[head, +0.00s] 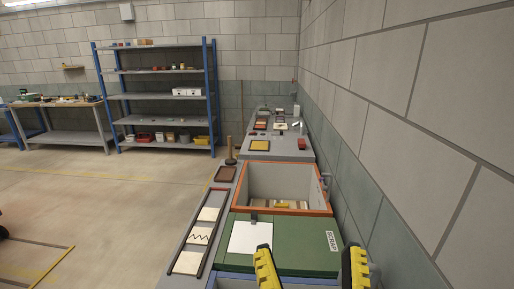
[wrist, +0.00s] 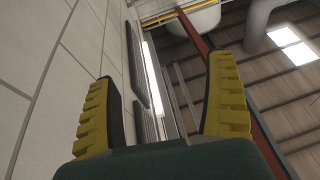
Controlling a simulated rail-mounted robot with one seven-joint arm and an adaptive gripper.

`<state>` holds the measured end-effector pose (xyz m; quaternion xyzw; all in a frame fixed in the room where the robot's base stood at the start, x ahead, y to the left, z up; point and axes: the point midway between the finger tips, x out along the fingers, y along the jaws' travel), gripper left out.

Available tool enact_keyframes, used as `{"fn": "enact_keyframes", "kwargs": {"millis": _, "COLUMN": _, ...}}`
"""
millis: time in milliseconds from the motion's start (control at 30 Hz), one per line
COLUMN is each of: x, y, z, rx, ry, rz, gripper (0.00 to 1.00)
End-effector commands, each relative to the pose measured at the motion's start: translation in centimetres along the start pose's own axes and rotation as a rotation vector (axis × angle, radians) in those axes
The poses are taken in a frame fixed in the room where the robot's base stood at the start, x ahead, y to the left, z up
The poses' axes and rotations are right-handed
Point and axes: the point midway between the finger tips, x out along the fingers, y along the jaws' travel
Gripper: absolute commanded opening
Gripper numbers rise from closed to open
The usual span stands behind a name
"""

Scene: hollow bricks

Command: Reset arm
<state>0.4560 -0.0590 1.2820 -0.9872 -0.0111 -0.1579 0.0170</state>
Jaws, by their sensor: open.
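My gripper (head: 310,270) shows at the bottom of the head view as two yellow ribbed fingers set apart. It is above the near end of the bench, over the green lid and the blue-edged part beside it. In the wrist view my gripper (wrist: 163,105) points up toward the ceiling and the block wall. Its fingers are wide apart with nothing between them. The rest of my arm is out of the head view.
A green lid (head: 300,245) marked SCRAP lies on the bench, with a white sheet (head: 250,238) on it. Behind is an orange-rimmed open bin (head: 327,190). A dark-framed rack (head: 186,262) is at left. A block wall (head: 420,110) runs close on the right. Open floor (head: 110,190) is left.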

Motion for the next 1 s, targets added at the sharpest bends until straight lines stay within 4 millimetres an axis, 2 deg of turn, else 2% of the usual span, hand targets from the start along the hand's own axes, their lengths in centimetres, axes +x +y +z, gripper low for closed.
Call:
{"fn": "enact_keyframes", "kwargs": {"millis": 33, "x": -2.1, "y": 0.5, "z": -1.2, "rx": -0.050, "ry": 0.054, "rz": 0.038, "gripper": 0.86}}
{"fn": "enact_keyframes", "kwargs": {"millis": 100, "x": -0.6, "y": 0.5, "z": -5.3, "rx": -0.053, "ry": 0.046, "rz": 0.041, "gripper": 0.86}}
{"fn": "enact_keyframes", "kwargs": {"millis": 267, "x": 1.1, "y": 0.3, "z": -10.3, "rx": -0.048, "ry": 0.046, "rz": 0.040, "gripper": 0.86}}
{"fn": "enact_keyframes", "kwargs": {"millis": 367, "x": 2.3, "y": 0.2, "z": -14.0, "rx": -0.046, "ry": 0.045, "rz": 0.040, "gripper": 0.86}}
{"fn": "enact_keyframes", "kwargs": {"millis": 800, "x": 8.6, "y": -0.3, "z": -32.8, "rx": -0.038, "ry": 0.045, "rz": 0.039, "gripper": 0.86}}
{"fn": "enact_keyframes", "kwargs": {"millis": 900, "x": 9.6, "y": -0.4, "z": -35.9, "rx": -0.036, "ry": 0.044, "rz": 0.039, "gripper": 0.86}}
{"fn": "enact_keyframes", "kwargs": {"millis": 1000, "x": 10.1, "y": -0.5, "z": -37.5, "rx": -0.035, "ry": 0.044, "rz": 0.039, "gripper": 0.86}}
